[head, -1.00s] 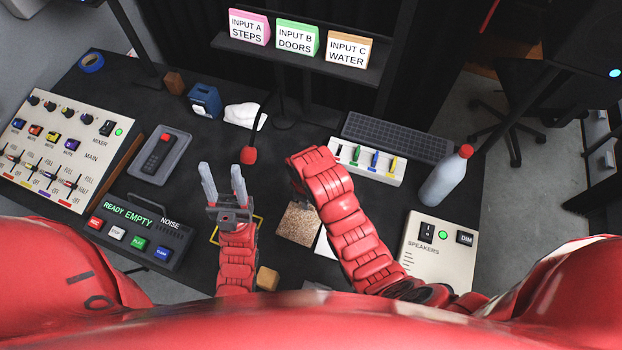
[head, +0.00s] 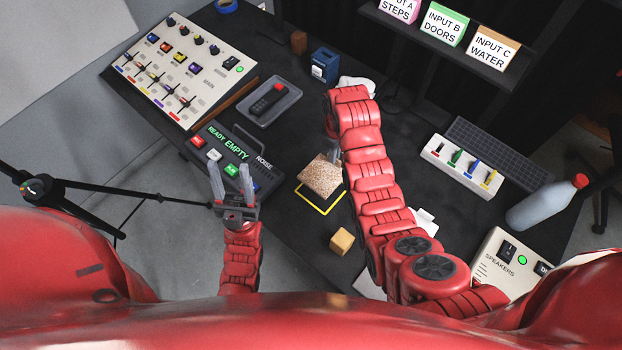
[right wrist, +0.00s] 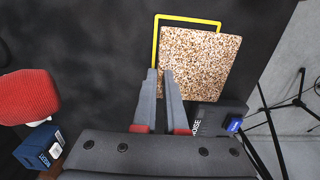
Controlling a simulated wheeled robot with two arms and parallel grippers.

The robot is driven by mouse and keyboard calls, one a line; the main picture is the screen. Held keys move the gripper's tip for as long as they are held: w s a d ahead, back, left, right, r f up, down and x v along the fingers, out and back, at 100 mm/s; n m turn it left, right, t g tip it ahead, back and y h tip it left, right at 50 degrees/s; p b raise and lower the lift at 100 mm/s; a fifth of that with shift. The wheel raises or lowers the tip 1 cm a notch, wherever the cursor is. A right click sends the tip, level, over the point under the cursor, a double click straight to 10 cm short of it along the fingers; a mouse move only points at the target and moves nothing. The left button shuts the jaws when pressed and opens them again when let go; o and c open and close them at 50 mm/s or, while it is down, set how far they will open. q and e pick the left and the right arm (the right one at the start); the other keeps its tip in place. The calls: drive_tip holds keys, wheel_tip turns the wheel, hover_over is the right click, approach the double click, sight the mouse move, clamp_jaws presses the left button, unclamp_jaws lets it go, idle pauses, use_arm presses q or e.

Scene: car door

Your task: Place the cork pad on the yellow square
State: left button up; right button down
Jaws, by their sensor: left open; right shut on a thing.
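The speckled tan cork pad (head: 320,177) is in my right gripper (right wrist: 161,74), which is shut on its edge. In the right wrist view the pad (right wrist: 200,62) covers much of the yellow square outline (right wrist: 187,17), whose left and top sides show. In the head view the yellow outline (head: 320,210) shows below and left of the pad, so the two are not lined up in that view. Whether the pad touches the table is unclear. My right arm hides most of its gripper in the head view. My left gripper (head: 231,168) is open and empty, left of the square.
A wooden block (head: 342,241) lies near the square. A blue box (head: 325,66) and a grey tray (head: 269,102) stand farther back.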

sight(334, 165)
wheel_tip(334, 165, down, 4)
drive_tip(key=shift+w+d+r+p, duration=0.1)
drive_tip(key=shift+r+p, duration=0.1)
drive_tip(key=shift+p, duration=0.8)
drive_tip(key=shift+f+p, duration=0.4)
drive_tip(key=shift+f, duration=0.5)
wheel_tip(334, 165, down, 2)
drive_tip(key=shift+f+p, duration=0.1)
drive_tip(key=shift+p, duration=0.2)
drive_tip(key=shift+f, duration=0.1)
drive_tip(key=shift+f+b, duration=0.25)
drive_tip(key=shift+b, duration=0.05)
drive_tip(key=c, duration=1)
unclamp_jaws()
drive_tip(key=shift+r, duration=0.1)
